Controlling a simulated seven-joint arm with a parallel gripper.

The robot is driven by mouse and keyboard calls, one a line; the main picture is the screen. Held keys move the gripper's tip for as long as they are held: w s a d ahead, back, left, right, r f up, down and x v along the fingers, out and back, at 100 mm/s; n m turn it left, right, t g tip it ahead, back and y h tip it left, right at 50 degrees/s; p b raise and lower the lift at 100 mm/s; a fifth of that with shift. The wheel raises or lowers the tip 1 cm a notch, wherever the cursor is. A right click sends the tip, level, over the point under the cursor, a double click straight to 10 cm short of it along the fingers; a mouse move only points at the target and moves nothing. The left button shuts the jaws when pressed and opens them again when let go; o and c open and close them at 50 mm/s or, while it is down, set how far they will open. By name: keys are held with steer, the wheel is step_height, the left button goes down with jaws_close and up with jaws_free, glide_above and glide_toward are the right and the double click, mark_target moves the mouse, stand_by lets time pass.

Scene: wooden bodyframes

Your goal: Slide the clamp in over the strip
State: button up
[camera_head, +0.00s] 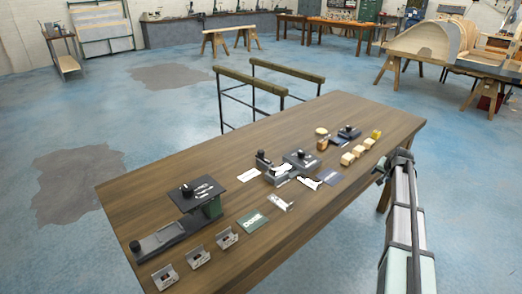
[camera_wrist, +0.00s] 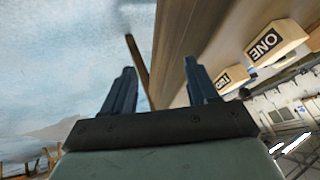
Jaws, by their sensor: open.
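My gripper (camera_wrist: 160,72) is open, with two dark fingers spread apart and nothing between them. In the head view my gripper (camera_head: 381,170) is just off the right edge of the table, apart from everything on it. Three small metal brackets (camera_head: 198,256) stand in a row at the table's front left; I cannot tell whether one is the clamp. Behind them is a long dark bar (camera_head: 160,239) beside a raised black plate (camera_head: 190,193) on a green block. A dark fixture (camera_head: 300,159) with a black knob sits mid-table. I cannot make out the strip for certain.
Several wooden blocks (camera_head: 347,158) stand near the table's right side; one block marked ONE (camera_wrist: 265,45) shows in the wrist view. Flat cards, one green (camera_head: 252,221), lie on the wooden table (camera_head: 150,180). A dark rail stand (camera_head: 265,82) is behind the table.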

step_height(320, 180, up, 4)
steer(key=w, duration=0.3)
step_height(320, 180, up, 16)
steer(key=n+g, duration=0.7)
glide_above(261, 151)
step_height(261, 151, down, 13)
steer(key=shift+f, duration=0.15)
jaws_close()
